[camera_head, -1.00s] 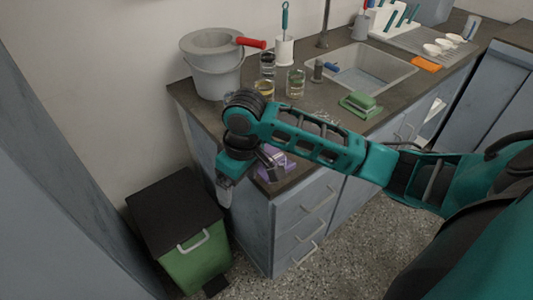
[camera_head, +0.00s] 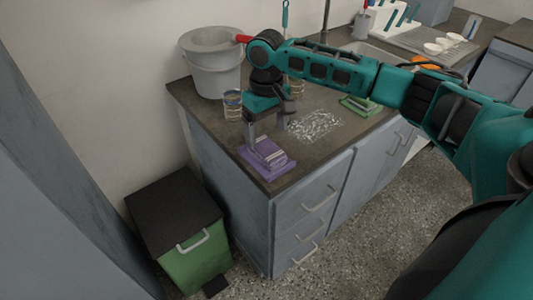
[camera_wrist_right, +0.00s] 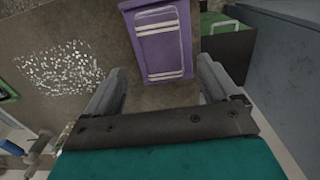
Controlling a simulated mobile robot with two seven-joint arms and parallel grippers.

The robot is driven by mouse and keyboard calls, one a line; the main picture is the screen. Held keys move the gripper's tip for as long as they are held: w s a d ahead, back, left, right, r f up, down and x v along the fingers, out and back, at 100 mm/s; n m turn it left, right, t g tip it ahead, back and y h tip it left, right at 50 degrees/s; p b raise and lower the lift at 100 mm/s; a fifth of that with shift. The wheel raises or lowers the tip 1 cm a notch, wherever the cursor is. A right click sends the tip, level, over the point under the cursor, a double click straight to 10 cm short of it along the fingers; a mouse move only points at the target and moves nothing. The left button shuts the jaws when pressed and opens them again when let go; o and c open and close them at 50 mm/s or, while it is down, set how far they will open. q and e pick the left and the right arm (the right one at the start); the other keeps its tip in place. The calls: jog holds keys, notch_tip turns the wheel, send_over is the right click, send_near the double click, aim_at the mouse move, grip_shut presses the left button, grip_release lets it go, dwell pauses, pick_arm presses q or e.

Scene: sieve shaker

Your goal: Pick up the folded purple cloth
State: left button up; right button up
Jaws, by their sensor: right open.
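The folded purple cloth (camera_head: 267,157) lies on the dark countertop near its front left corner. It also shows in the right wrist view (camera_wrist_right: 160,42), at the top middle, ahead of the fingers. My right gripper (camera_head: 266,136) is over the counter, just behind the cloth in the head view. In the right wrist view my right gripper (camera_wrist_right: 162,85) is open, its two fingers apart with bare counter between them. The cloth lies beyond the fingertips and is not held. My left gripper is not in view.
Pale bits (camera_head: 314,126) are scattered on the counter right of the gripper. Grey buckets (camera_head: 214,70) and a jar (camera_head: 232,104) stand behind. A green sponge holder (camera_head: 360,105) is to the right. A green bin (camera_head: 195,260) stands on the floor.

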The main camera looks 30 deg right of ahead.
aim_at(266, 147)
jog(key=f, duration=0.4)
jog(key=f+b, duration=0.1)
jog(key=f, duration=0.1)
jog(key=shift+s+a, duration=0.2)
jog(key=shift+s, duration=0.05)
jog(key=shift+c, duration=0.5)
jog(key=shift+r, duration=0.1)
jog(key=c, duration=0.9)
jog(key=shift+c, duration=0.2)
notch_tip(266, 147, up, 20)
jog(key=p, duration=0.3)
